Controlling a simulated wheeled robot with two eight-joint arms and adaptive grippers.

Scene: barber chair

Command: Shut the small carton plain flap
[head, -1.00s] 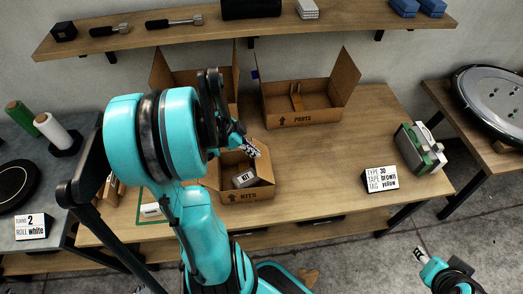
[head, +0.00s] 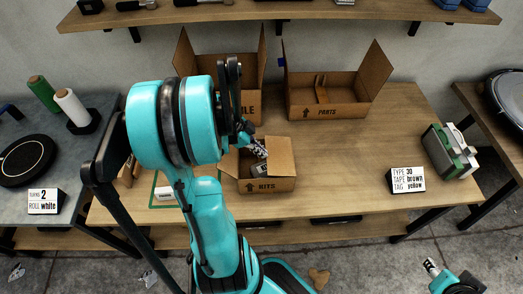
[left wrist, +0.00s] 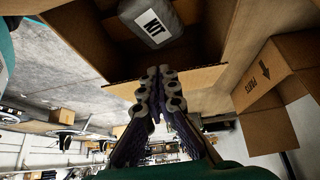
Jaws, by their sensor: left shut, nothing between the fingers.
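The small carton (head: 266,187), marked KITS, stands on the wooden table. A plain brown flap (head: 280,157) stands at its right side, and another flap (head: 229,162) sticks out at its left. A grey package marked KIT (head: 260,168) lies inside and also shows in the left wrist view (left wrist: 168,10). My left gripper (head: 258,150) is shut and empty at the carton's opening, left of the right flap. In the left wrist view its fingertips (left wrist: 158,82) are at a brown cardboard edge; I cannot tell if they touch it. My right gripper (head: 431,267) is low at the right, away from the table.
A PARTS carton (head: 328,111) and another open carton (head: 191,62) stand behind. A sign (head: 405,180) and a green-grey device (head: 447,153) stand at the right. A shelf (head: 290,14) hangs above. The table between the small carton and the sign is clear.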

